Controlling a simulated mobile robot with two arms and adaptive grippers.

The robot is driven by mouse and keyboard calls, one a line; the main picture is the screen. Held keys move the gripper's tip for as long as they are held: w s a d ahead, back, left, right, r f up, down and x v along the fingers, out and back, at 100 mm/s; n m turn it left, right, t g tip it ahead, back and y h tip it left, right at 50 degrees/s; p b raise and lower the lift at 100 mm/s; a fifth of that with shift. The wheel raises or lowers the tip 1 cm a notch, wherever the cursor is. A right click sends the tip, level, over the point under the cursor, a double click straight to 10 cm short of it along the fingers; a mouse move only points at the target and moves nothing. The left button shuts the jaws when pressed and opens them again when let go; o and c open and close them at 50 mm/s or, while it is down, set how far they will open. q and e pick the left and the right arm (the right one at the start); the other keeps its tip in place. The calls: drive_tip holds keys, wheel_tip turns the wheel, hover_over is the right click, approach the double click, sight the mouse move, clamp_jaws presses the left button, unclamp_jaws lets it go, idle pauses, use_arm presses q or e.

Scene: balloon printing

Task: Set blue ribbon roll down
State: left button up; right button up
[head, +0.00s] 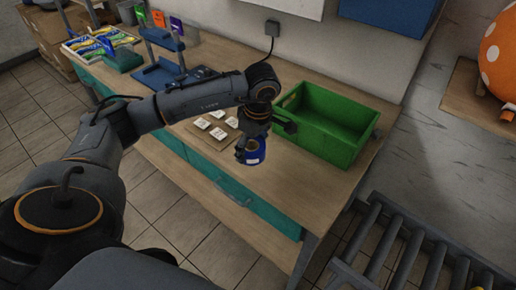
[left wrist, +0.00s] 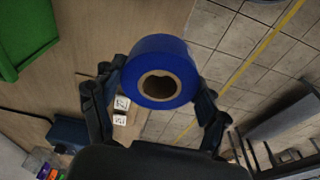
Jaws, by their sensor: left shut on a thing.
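The blue ribbon roll (head: 256,151) is between the fingers of my left gripper (head: 247,152), over the front part of the workbench (head: 330,187) in the head view. In the left wrist view the blue ribbon roll (left wrist: 150,50) shows its brown cardboard core facing the camera. My left gripper (left wrist: 155,100) is shut on it, with a finger on either side. The roll's underside is hidden, so I cannot tell whether it touches the bench top. My right gripper is not in view.
A green crate (head: 345,149) stands right of the roll on the bench. Several small white cards (head: 217,132) lie on a board to the left. A roller conveyor (head: 400,245) stands beyond the bench's right end. Bare bench top lies in front of the crate.

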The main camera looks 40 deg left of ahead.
use_arm(q)
drive_tip(key=w+f, duration=0.1)
drive_tip(key=f, duration=0.1)
drive_tip(key=w+f+p, duration=0.1)
drive_tip(key=w+f, duration=0.2)
drive_tip(key=f, duration=0.1)
drive_tip(key=shift+w+a, duration=0.35)
drive_tip(key=shift+w, duration=0.05)
drive_tip(key=shift+f+p, duration=0.5)
drive_tip(key=shift+f, duration=1.05)
drive_tip(key=shift+f, duration=0.1)
drive_tip(key=o, duration=0.8)
drive_tip(key=shift+b, duration=0.3)
drive_tip(key=shift+c, duration=0.2)
drive_tip(key=o, duration=0.4)
drive_tip(key=shift+o, duration=0.2)
